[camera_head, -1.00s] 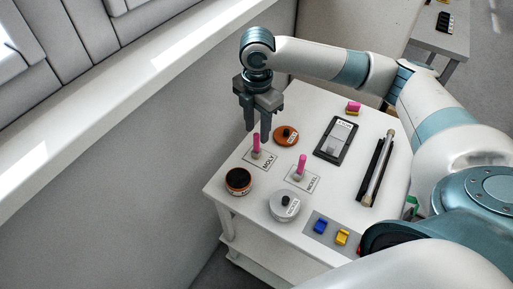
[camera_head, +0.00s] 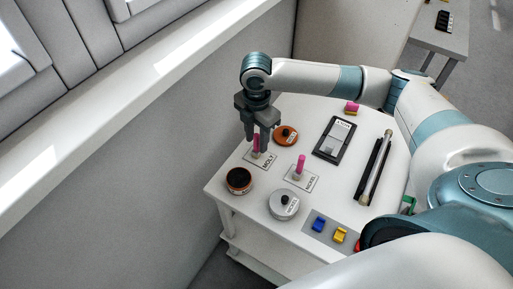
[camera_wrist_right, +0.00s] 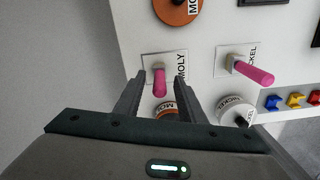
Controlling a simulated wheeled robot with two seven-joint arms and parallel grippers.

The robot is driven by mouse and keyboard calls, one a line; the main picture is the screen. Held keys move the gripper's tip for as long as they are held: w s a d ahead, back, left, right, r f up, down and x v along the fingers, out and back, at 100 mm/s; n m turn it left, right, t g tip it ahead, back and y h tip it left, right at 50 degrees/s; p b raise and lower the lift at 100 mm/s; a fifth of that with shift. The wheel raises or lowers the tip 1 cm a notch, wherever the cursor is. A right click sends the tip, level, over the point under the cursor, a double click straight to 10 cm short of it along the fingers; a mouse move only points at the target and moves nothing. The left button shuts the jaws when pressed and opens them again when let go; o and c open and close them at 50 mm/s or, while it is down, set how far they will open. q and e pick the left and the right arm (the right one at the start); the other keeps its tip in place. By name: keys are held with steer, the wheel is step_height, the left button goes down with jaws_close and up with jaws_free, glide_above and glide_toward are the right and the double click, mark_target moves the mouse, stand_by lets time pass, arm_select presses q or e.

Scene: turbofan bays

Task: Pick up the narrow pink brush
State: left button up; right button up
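Two upright brushes with pink handles stand on labelled squares. One (camera_head: 256,141) is at the MOLY label and also shows in the right wrist view (camera_wrist_right: 159,80). The other (camera_head: 300,164) is at the NICKEL label and also shows in the right wrist view (camera_wrist_right: 252,72). I cannot tell which is narrower. My right gripper (camera_head: 257,143) is low over the MOLY brush. Its open fingers (camera_wrist_right: 160,90) stand on either side of that handle, with gaps visible in the wrist view. My left gripper is not in view.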

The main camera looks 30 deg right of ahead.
jaws_close()
steer(key=shift+r, duration=0.15)
step_height(320, 180, up, 10)
steer(key=shift+f+b, duration=0.1)
steer(key=shift+b, duration=1.1)
